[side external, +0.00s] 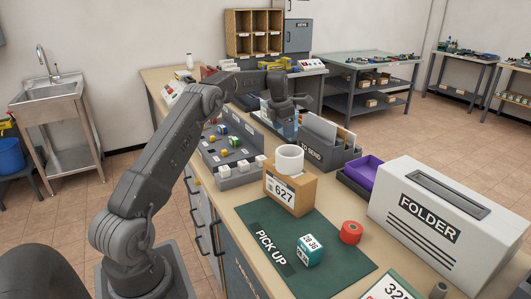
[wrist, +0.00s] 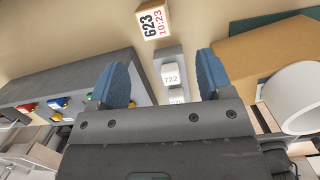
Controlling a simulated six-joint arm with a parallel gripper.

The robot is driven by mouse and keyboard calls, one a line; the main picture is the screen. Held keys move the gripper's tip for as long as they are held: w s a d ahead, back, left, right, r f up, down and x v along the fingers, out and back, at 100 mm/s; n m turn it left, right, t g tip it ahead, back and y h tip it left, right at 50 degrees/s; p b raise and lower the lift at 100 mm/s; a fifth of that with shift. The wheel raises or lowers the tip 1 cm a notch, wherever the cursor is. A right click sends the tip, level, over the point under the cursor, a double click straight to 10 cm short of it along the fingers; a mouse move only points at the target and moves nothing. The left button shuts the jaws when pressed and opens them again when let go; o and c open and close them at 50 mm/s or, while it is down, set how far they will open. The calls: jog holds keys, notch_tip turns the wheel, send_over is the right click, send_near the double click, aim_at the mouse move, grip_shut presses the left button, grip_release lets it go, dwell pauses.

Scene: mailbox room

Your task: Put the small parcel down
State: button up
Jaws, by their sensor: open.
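A small teal box (side external: 309,250) with a white "28 36" label sits on the dark green PICK UP mat (side external: 262,225) in the side view. A small tan box (wrist: 153,20) labelled "623 10:23" shows beyond my fingers in the wrist view. I cannot tell which one is the small parcel. My gripper (side external: 285,110) is over the far part of the bench, well away from the teal box. In the wrist view, its blue fingers (wrist: 160,85) are wide apart, with no object held between them.
A "627" carton (side external: 290,192) carries a white roll (side external: 289,158). A grey tray with white cubes (side external: 242,165) lies left of it. A TO SEND sorter (side external: 327,145), red roll (side external: 351,232), purple bin (side external: 363,171) and FOLDER box (side external: 440,215) crowd the right side.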

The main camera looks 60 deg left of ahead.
jog(key=s+d+r+m+t, duration=0.1)
jog(key=s+d+r+m, duration=0.4)
jog(key=d+r+m, duration=0.45)
jog(key=s+d+r+m+t, duration=0.1)
jog(key=s+d+r+m, duration=0.5)
jog(key=d, duration=0.6)
jog(key=s+d+f+m+t, duration=0.1)
jog(key=s+d+f+m, duration=0.1)
jog(key=s+d+m, duration=0.5)
jog(key=s+d+f+m, duration=0.3)
jog(key=s+d+m, duration=0.4)
jog(key=s+m, duration=0.5)
jog(key=s, duration=0.3)
jog(key=shift+s+d+f+m+t, duration=0.2)
jog(key=shift+s+f+m+t, duration=0.1)
jog(key=shift+m+t, duration=0.1)
